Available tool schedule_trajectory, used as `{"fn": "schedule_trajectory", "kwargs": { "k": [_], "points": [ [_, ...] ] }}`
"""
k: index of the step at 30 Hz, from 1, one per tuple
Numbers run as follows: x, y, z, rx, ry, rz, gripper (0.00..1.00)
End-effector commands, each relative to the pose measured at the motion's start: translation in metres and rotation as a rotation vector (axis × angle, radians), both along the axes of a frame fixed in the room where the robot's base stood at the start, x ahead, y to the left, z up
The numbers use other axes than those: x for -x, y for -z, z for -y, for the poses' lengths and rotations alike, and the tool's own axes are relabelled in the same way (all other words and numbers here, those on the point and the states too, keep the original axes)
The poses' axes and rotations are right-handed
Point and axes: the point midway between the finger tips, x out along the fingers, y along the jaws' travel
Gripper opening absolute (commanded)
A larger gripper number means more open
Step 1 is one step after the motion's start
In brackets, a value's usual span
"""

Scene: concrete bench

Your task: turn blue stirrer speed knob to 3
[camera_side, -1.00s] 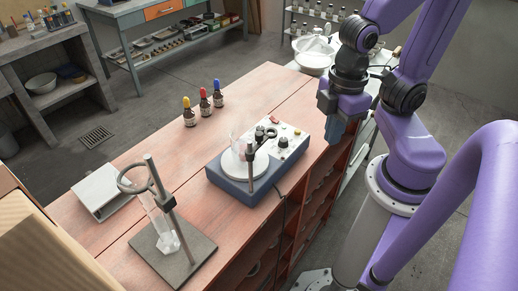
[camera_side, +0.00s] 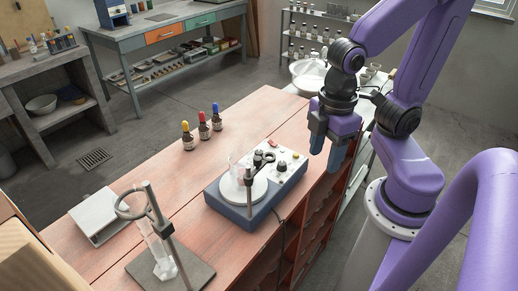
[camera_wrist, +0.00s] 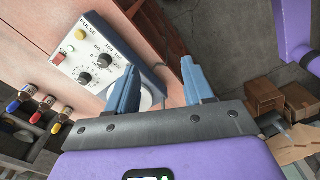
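The blue stirrer (camera_side: 243,212) stands on the bench with a white round plate and a white control panel. The panel (camera_wrist: 88,57) shows in the wrist view with two black knobs, a front one (camera_wrist: 105,60) and another (camera_wrist: 85,78), plus a yellow button (camera_wrist: 80,34) and a red-and-green switch (camera_wrist: 58,58). "PULSE" is legible by the yellow button; I cannot read which knob is speed or its setting. My gripper (camera_side: 328,150) is open and empty, right of and above the stirrer. Its blue fingers (camera_wrist: 160,85) are apart, touching nothing, and partly cover the plate.
A clear beaker (camera_side: 236,168) stands on the plate beside a rod with a clamp (camera_side: 250,180). Dropper bottles (camera_side: 203,130) stand behind. A ring stand (camera_side: 160,235) with a cylinder is at front left, near a white flat device (camera_side: 105,215).

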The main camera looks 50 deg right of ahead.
Motion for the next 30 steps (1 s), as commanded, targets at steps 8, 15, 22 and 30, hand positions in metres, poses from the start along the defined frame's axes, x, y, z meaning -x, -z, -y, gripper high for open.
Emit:
{"fn": "schedule_trajectory", "kwargs": {
  "k": [8,15,22,30],
  "points": [
    [-0.065,-0.023,-0.008,0.011,-0.074,0.001,0.52],
    [-0.123,-0.043,-0.001,0.020,-0.150,-0.001,0.52],
    [-0.170,-0.060,0.016,0.025,-0.217,-0.006,0.52],
    [-0.191,-0.068,0.030,0.027,-0.259,-0.011,0.52]
  ]
}}
